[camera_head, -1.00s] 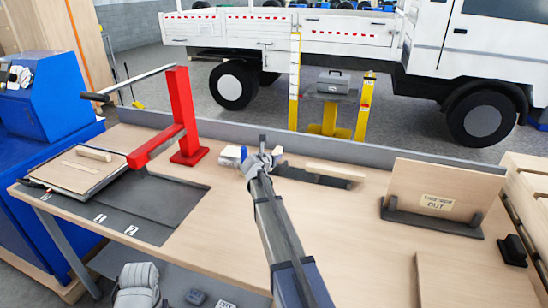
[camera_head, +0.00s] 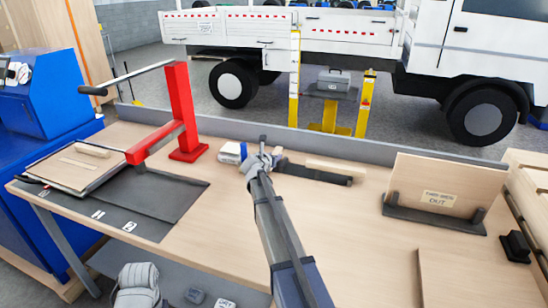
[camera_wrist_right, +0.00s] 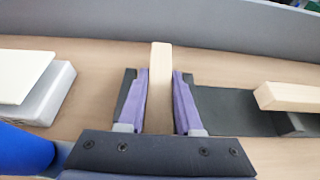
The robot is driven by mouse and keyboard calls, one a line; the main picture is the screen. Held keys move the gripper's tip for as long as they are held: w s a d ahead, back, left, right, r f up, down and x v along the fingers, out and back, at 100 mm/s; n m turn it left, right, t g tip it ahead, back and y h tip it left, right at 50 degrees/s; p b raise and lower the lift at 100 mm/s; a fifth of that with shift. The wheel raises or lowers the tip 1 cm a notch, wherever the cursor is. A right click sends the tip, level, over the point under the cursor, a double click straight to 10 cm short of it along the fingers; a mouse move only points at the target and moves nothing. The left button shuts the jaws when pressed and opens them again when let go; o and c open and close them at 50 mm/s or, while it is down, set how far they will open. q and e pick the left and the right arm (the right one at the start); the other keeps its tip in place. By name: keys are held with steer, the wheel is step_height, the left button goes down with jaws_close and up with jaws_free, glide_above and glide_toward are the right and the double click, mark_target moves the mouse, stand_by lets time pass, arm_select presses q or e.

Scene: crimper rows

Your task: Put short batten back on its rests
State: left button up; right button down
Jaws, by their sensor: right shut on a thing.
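My right gripper (camera_head: 262,160) is at the left end of a dark rest base (camera_head: 290,170) near the back of the bench. In the right wrist view its purple-padded fingers (camera_wrist_right: 160,105) are shut on a pale wooden batten (camera_wrist_right: 160,75), whose end sticks out ahead of them. Another pale batten (camera_head: 336,171) is at the right part of the dark base; it also shows in the wrist view (camera_wrist_right: 292,96), roughly crosswise to the held one. The held batten is mostly hidden in the head view. I cannot tell whether it touches the base. My left gripper is not in view.
A white and blue item (camera_head: 232,153) lies just left of the gripper. A red lever press (camera_head: 184,115) stands further left. A board in a dark holder (camera_head: 436,219) stands right. A grey ledge (camera_head: 370,146) runs along the back. The middle front of the bench is clear.

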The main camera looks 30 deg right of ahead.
steer(key=shift+f, duration=0.15)
steer(key=c, duration=0.5)
jaws_free()
steer(key=shift+s+a, duration=0.1)
steer(key=shift+s+a, duration=0.2)
steer(key=p+v, duration=0.3)
steer(key=v, duration=0.4)
steer(key=shift+r, duration=0.25)
steer(key=shift+f, duration=0.1)
